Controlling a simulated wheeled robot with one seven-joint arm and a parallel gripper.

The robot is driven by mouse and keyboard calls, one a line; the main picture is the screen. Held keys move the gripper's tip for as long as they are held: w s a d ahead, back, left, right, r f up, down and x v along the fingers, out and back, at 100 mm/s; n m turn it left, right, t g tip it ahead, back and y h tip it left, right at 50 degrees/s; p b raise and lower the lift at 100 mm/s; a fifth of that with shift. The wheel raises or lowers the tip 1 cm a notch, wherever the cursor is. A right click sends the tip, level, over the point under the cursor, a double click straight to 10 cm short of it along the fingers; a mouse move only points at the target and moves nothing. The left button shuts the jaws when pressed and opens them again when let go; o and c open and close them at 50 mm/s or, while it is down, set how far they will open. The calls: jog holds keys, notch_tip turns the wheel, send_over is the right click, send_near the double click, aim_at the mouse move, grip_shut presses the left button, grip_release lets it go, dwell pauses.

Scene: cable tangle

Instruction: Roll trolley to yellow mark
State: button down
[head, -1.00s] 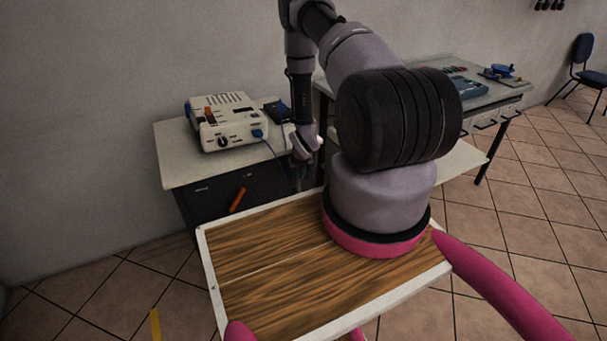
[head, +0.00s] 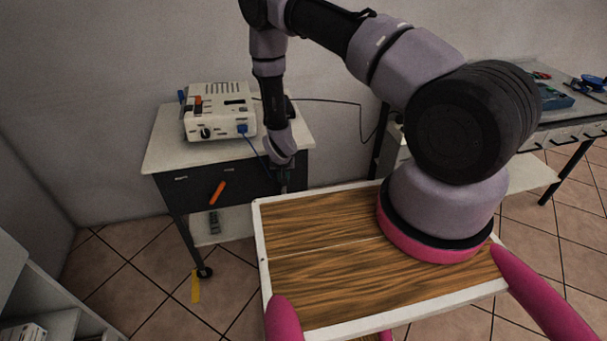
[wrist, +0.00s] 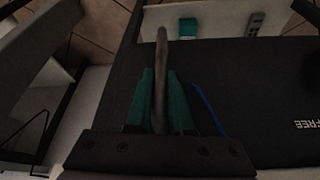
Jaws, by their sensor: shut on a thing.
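The trolley has a pale top (head: 165,150) and a dark body with an orange handle (head: 217,193) on its front. A front caster (head: 204,271) stands right beside the yellow mark (head: 195,288), a strip on the floor. My gripper (head: 283,182) is low at the trolley's right side, partly hidden by the wooden tray. In the wrist view its teal fingers are shut on a grey bar (wrist: 161,45), which seems to be the trolley's push handle. The other casters are hidden.
A white instrument (head: 219,113) sits on the trolley with a blue lead. A black cable (head: 340,101) runs from behind it towards the workbench (head: 565,120) at right. A shelf unit (head: 35,290) stands at left. My wooden tray fills the foreground. Floor left of the trolley is clear.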

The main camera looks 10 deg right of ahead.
jog(key=shift+s+a, duration=0.1)
jog(key=shift+a, duration=3.05)
jog(key=c, duration=0.8)
grip_release()
jog(key=shift+a, duration=0.15)
jog(key=shift+r, duration=0.15)
jog(key=v, duration=1)
jog(key=shift+s+r, duration=0.2)
